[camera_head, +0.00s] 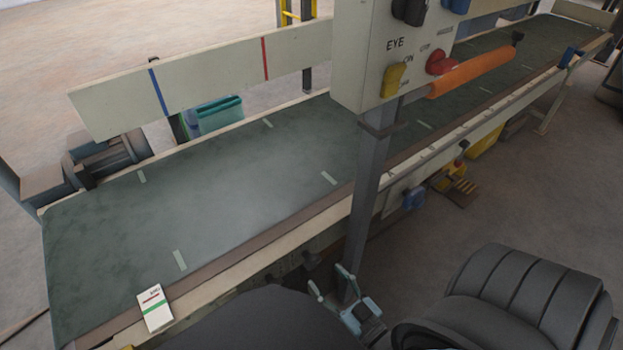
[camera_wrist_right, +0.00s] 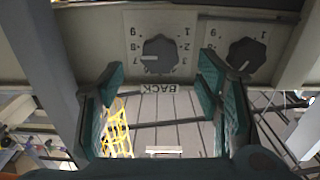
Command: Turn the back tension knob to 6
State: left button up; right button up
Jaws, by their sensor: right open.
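The back tension knob (camera_wrist_right: 159,55) is a dark round knob on a pale numbered plate in the right wrist view. The word BACK (camera_wrist_right: 167,89) shows upside down below it. Its light pointer mark points to the left of the picture; the small inverted figures make the exact setting uncertain. My right gripper (camera_head: 331,282) is low beside the conveyor's near side in the head view. Its teal fingers stand apart and empty in the right wrist view (camera_wrist_right: 164,77), below and to either side of the knob, with no visible contact. My left gripper is out of view.
A second dark knob (camera_wrist_right: 246,55) sits right of the first, near the right finger. The green conveyor belt (camera_head: 240,165), a grey post (camera_head: 367,200) and a control box (camera_head: 385,60) with an orange handle (camera_head: 473,73) stand around. A white card (camera_head: 155,309) lies at the belt's near edge.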

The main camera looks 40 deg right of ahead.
aim_at(314, 265)
jog(key=w+b, duration=0.1)
jog(key=w, duration=0.4)
jog(key=shift+w+f, duration=0.1)
jog(key=shift+w, duration=0.85)
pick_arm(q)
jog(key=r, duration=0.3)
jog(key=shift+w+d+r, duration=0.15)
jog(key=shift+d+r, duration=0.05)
pick_arm(e)
jog(key=shift+c, duration=0.6)
jog(key=c, duration=1.1)
jog(key=shift+o, duration=0.2)
